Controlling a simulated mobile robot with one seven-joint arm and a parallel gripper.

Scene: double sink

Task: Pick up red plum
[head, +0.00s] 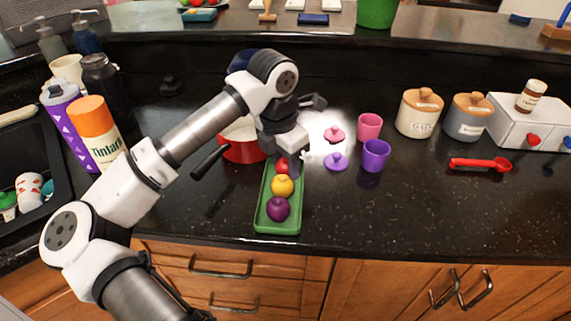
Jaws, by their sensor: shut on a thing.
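A red plum (281,166) sits at the far end of a green tray (292,230), partly hidden by my gripper. A yellow fruit (282,186) lies in the tray just in front of it, and a dark purple fruit (278,208) lies nearest the front. My gripper (288,160) points down over the far end of the tray and is shut on the red plum. I cannot tell whether the plum is lifted off the tray.
A red pot (243,151) with a black handle stands left of my gripper. Pink (369,127) and purple (376,155) cups with loose lids are to the right. Bottles and the sink (40,160) are at left.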

